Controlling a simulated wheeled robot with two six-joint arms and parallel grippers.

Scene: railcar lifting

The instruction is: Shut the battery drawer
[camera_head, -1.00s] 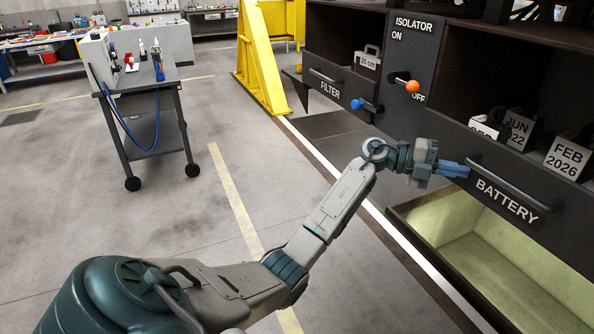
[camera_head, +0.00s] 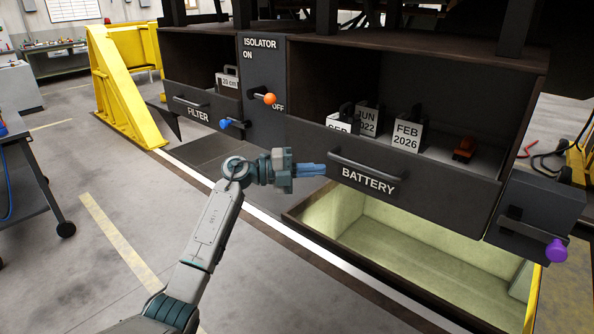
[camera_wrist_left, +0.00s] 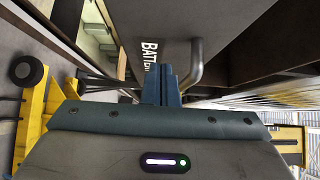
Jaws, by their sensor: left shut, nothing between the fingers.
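The battery drawer (camera_head: 400,193) has a dark front with a white BATTERY label and a long bar handle (camera_head: 362,168). In the head view its front stands forward of the dark recess behind it, and several labelled blocks show above its front edge, one marked FEB 2026 (camera_head: 407,135). My left gripper (camera_head: 322,171) is shut and empty, its blue fingers pointing at the front by the handle's left end. In the left wrist view the closed fingers (camera_wrist_left: 162,72) lie beside the handle (camera_wrist_left: 194,66); I cannot tell whether they touch. My right gripper is out of view.
The filter drawer (camera_head: 190,108) and the isolator panel with its orange-knobbed lever (camera_head: 270,98) are to the left. A pale-lined open bin (camera_head: 420,255) lies below the battery drawer. A purple knob (camera_head: 556,251) sticks out at right.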

